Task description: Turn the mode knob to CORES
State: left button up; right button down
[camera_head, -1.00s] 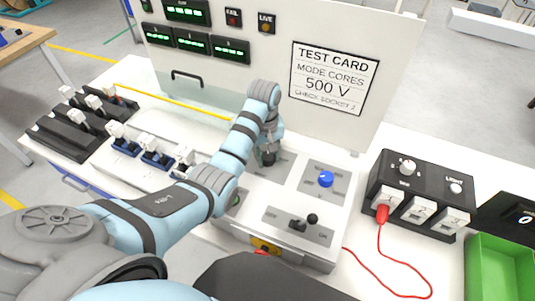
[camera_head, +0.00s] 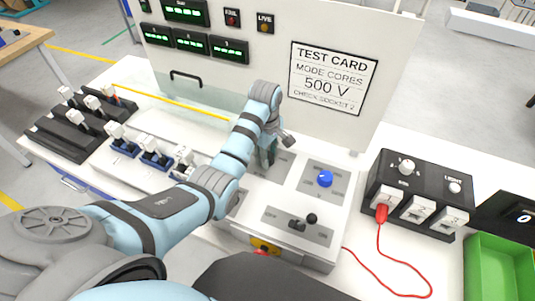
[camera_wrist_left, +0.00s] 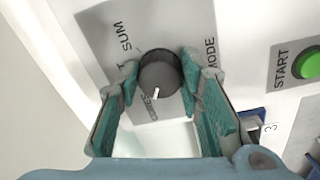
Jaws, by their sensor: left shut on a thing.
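The mode knob (camera_wrist_left: 159,75) is a dark round knob with a short white mark, on a grey plate lettered SUM, MODE and a partly hidden third word. The mark sits at the knob's lower edge, toward the partly hidden word. My left gripper (camera_wrist_left: 158,80) is shut on the knob, with a teal finger pad on each side. In the head view my left gripper (camera_head: 268,156) reaches down to the console, and it hides the knob. My right gripper is not in view.
A blue knob (camera_head: 324,179) and a black lever (camera_head: 311,218) stand right of the gripper. A test card (camera_head: 333,78) reads MODE CORES, 500 V. A black socket box (camera_head: 416,194) with a red plug stands at the right. A green START button (camera_wrist_left: 306,63) is nearby.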

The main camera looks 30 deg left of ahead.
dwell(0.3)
pick_arm(q)
jog(key=o, duration=1)
jog(key=shift+o, duration=0.8)
jog(key=shift+d, duration=0.1)
